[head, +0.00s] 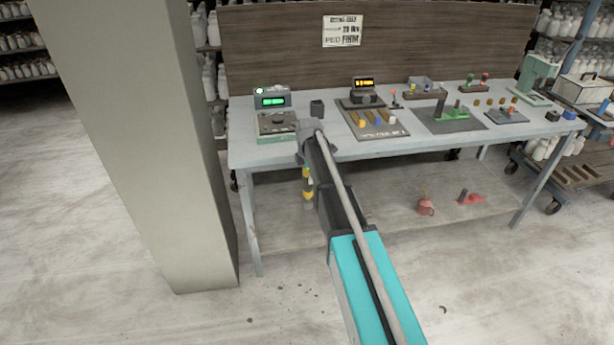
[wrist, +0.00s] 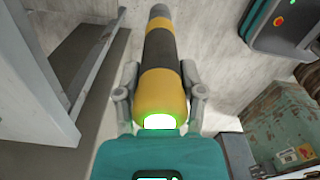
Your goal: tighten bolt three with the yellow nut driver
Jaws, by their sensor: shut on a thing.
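The yellow nut driver, banded yellow and dark grey, hangs roughly upright in front of the table's left part in the head view (head: 308,184). In the wrist view the driver (wrist: 160,92) lies between the fingers of my gripper (wrist: 160,75), which is shut on it. A green light glows at its near end. In the head view my arm hides most of the gripper. Bolt three cannot be made out. A board with small coloured pieces (head: 391,132) lies on the table, too small to read.
The grey table (head: 262,155) has a lower shelf with red items (head: 426,207). A thick pillar (head: 150,140) stands close left.

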